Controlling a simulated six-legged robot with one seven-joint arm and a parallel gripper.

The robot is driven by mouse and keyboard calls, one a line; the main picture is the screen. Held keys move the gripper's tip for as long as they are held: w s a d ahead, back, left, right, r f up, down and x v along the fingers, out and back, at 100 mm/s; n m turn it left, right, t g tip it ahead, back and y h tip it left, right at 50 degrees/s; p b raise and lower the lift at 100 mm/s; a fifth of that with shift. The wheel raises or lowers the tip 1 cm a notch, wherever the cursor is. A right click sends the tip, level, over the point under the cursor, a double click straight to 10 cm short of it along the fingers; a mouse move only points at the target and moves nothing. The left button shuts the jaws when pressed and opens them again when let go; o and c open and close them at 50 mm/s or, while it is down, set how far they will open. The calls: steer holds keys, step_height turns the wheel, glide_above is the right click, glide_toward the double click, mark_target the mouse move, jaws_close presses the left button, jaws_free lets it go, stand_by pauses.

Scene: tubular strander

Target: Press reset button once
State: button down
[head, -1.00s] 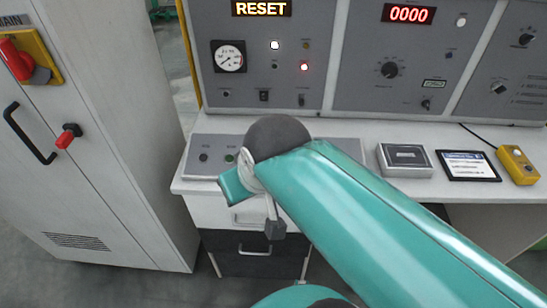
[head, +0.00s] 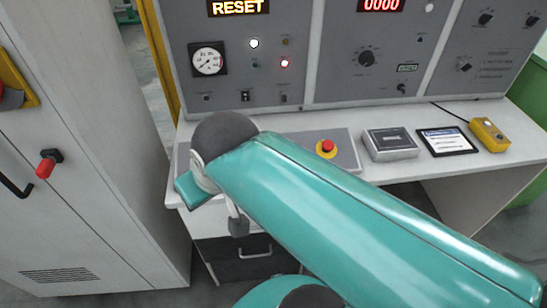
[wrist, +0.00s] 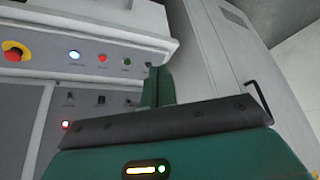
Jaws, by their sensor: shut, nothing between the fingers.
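The display reads RESET (head: 238,7) on the upright grey panel. Below it are a lit white lamp or button (head: 254,43) and a lit red one (head: 285,63). The wrist view, seemingly upside down, shows the sloped desk panel with a lit bluish-white button (wrist: 74,55), a red button (wrist: 102,58) and a green button (wrist: 126,62). Their labels are too small to read, so I cannot tell which is reset. My gripper (wrist: 160,72) is shut and empty, its fingertips right of the green button in the picture; contact is not visible. My arm hides it in the head view.
A red emergency stop (head: 327,147) stands on the desk panel, right of my arm's elbow. A grey box (head: 390,144), a tablet (head: 448,141) and a yellow control box (head: 489,134) lie on the desk. A tall white cabinet (head: 90,150) stands close at left.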

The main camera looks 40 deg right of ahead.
steer(key=w+d+f+n+t+y, duration=0.1)
steer(key=w+d+f+n, duration=0.1)
steer(key=d+n, duration=0.7)
steer(key=w+d+f+n+t+y, duration=0.1)
steer(key=w+d+f+n+t, duration=0.1)
steer(key=d+n, duration=0.7)
steer(key=w+d+f+n+t+y, duration=0.1)
steer(key=w+d+f+n, duration=0.3)
steer(key=d+n, duration=0.5)
steer(key=f+n, duration=0.1)
steer(key=n, duration=0.6)
steer(key=shift+f+t+y, duration=0.3)
steer(key=shift+f, duration=0.1)
steer(key=shift+n, duration=0.3)
steer(key=shift+w+d+f, duration=0.2)
steer(key=shift+w+f, duration=0.15)
steer(key=shift+f, duration=1.05)
steer(key=shift+w+d+f, duration=0.25)
steer(key=shift+w+f, duration=0.15)
steer(key=shift+f, duration=1.05)
steer(key=shift+w+d+f, duration=0.2)
steer(key=shift+w+f, duration=0.15)
steer(key=shift+f, duration=1.05)
